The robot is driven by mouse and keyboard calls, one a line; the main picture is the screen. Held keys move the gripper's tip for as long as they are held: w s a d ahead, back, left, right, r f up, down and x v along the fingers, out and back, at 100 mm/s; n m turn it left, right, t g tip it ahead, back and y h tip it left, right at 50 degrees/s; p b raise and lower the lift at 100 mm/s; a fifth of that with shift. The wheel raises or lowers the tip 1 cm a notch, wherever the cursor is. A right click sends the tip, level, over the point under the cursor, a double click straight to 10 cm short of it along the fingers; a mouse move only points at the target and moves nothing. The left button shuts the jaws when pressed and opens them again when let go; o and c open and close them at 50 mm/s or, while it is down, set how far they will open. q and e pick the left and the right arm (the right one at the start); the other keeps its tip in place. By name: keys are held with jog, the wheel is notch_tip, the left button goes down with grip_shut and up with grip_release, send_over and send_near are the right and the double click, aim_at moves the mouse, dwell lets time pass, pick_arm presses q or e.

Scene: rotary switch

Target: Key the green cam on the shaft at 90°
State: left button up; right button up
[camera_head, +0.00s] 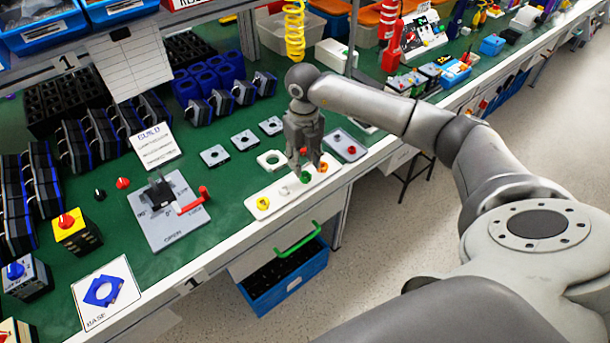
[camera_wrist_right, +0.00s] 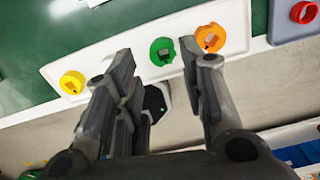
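The green cam (camera_head: 305,177) lies on a white tray (camera_head: 258,190) between a yellow cam (camera_head: 263,204) and an orange cam (camera_head: 322,167). My right gripper (camera_head: 304,166) is just above the tray, pointing down, open and empty. In the right wrist view the green cam (camera_wrist_right: 162,50) shows between the fingertips, with the orange cam (camera_wrist_right: 210,38) by the right finger. I cannot tell the exact gap to the cam. A grey fixture plate (camera_head: 172,232) with angle marks carries a black block (camera_head: 159,192) and a red lever (camera_head: 194,200). No shaft is distinct. My left gripper is not in view.
A red round part (camera_head: 351,150) sits on a grey tray right of the gripper. Grey square plates (camera_head: 244,140) lie behind the white tray. A yellow box with a red knob (camera_head: 75,232) stands left of the fixture. Green bench is clear between fixture and white tray.

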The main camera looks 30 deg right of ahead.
aim_at(305, 171)
notch_tip(305, 171, down, 5)
jog(key=shift+s+d+r+p, duration=0.1)
jog(key=shift+s+r+p, duration=0.1)
jog(key=shift+p, duration=0.3)
jog(key=c, duration=0.5)
jog(key=shift+r, duration=0.1)
